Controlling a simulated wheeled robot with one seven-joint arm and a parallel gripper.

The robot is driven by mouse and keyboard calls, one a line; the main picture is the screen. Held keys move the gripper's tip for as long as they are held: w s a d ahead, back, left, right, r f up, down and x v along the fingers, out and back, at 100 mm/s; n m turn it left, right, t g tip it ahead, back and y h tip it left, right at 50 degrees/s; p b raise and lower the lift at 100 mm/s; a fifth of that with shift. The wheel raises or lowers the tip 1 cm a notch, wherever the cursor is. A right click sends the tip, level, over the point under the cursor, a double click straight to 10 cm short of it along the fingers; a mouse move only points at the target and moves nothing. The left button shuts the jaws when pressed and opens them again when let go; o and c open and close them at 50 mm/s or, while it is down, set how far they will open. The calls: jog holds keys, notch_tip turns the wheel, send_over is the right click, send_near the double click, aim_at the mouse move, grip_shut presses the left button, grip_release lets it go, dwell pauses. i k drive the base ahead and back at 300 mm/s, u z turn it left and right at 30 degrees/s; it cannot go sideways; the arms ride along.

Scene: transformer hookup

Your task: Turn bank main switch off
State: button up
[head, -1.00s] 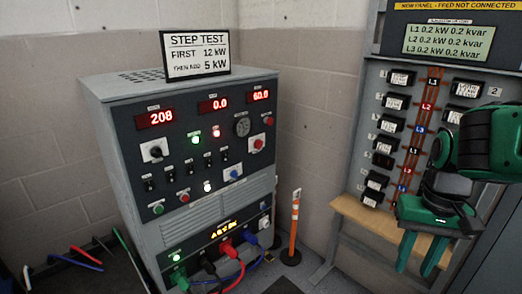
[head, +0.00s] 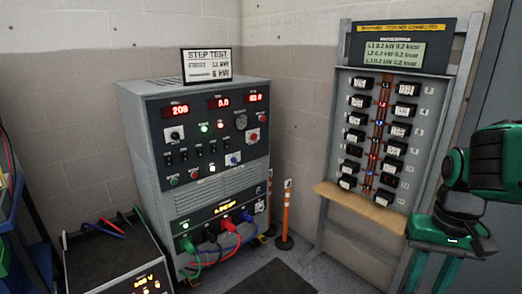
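The grey load bank cabinet (head: 153,144) stands left of centre in the head view, its front panel facing me. The panel carries red displays, a black rotary knob (head: 175,134) at upper left, a red knob (head: 252,136) at upper right, a blue knob (head: 233,159), a row of small black toggles and several lit lamps. Labels are too small to read, so I cannot tell which control is the bank main switch. My green gripper (head: 432,274) is at the lower right, pointing down, fingers apart and empty. It is well away from the cabinet.
A breaker panel (head: 380,130) with several black breakers stands on the right, a wooden ledge (head: 362,204) below it. A smaller box (head: 113,260) with cables on top is at lower left. Coloured cables hang from the cabinet's bottom.

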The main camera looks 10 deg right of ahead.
aim_at(253, 136)
jog(key=u, duration=0.35)
jog(key=i, duration=1.75)
jog(key=z, duration=0.6)
